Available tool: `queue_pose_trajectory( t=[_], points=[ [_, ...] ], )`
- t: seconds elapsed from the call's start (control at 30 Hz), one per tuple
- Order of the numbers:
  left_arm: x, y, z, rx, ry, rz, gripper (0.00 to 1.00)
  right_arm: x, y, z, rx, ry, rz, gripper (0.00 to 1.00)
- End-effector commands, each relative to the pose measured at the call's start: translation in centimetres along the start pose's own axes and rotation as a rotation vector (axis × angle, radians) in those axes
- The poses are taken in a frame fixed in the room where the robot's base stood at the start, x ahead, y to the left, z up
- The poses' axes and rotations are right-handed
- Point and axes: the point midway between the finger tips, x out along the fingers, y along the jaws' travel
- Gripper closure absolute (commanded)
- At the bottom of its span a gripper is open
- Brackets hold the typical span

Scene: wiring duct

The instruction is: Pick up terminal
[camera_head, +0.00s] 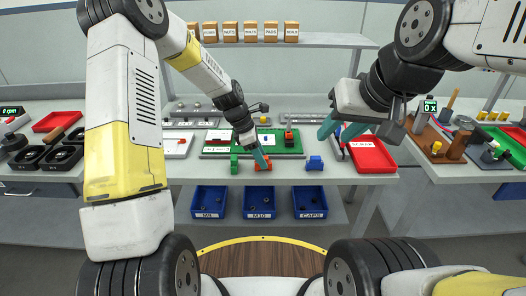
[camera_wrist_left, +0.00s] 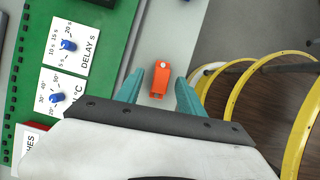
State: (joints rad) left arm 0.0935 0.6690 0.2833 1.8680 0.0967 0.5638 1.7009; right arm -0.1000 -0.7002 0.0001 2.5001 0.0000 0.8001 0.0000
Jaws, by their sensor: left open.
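A small orange terminal block (camera_head: 264,166) stands on the front edge of the grey table. In the left wrist view it (camera_wrist_left: 161,79) appears between the two teal fingertips, with a gap on both sides. My left gripper (camera_wrist_left: 159,91) is open, pointing down at it, and holds nothing. In the head view the left fingertips (camera_head: 260,158) partly cover the orange block. A green block (camera_head: 234,164) stands to its left and a blue block (camera_head: 315,163) to its right. My right gripper (camera_head: 341,130) is open and empty, raised at the right of the table.
A green board (camera_head: 217,150) with dials lies just behind the blocks. A red tray (camera_head: 371,156) is at the table's right. Blue bins (camera_head: 259,214) sit on a lower shelf in front. The table front between the orange and blue blocks is clear.

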Motion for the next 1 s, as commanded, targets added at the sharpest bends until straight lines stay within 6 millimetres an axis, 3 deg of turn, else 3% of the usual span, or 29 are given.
queue_pose_trajectory(
  t=[0.13,0.4,0.63,1.0],
  points=[
    [1.7,0.0,0.0,0.000,0.000,-0.001,0.55,0.0,0.0,0.0,0.000,0.000,0.000,0.64],
    [2.0,0.0,0.0,0.001,0.001,0.001,0.55,0.0,0.0,0.0,0.000,0.000,0.000,0.64],
    [2.0,0.0,0.0,0.001,0.001,0.001,1.00,0.0,0.0,0.0,0.000,0.000,0.000,0.64],
    [1.9,0.0,0.0,0.001,0.001,0.001,1.00,0.0,0.0,0.0,0.000,0.000,0.000,0.64]
  ],
)
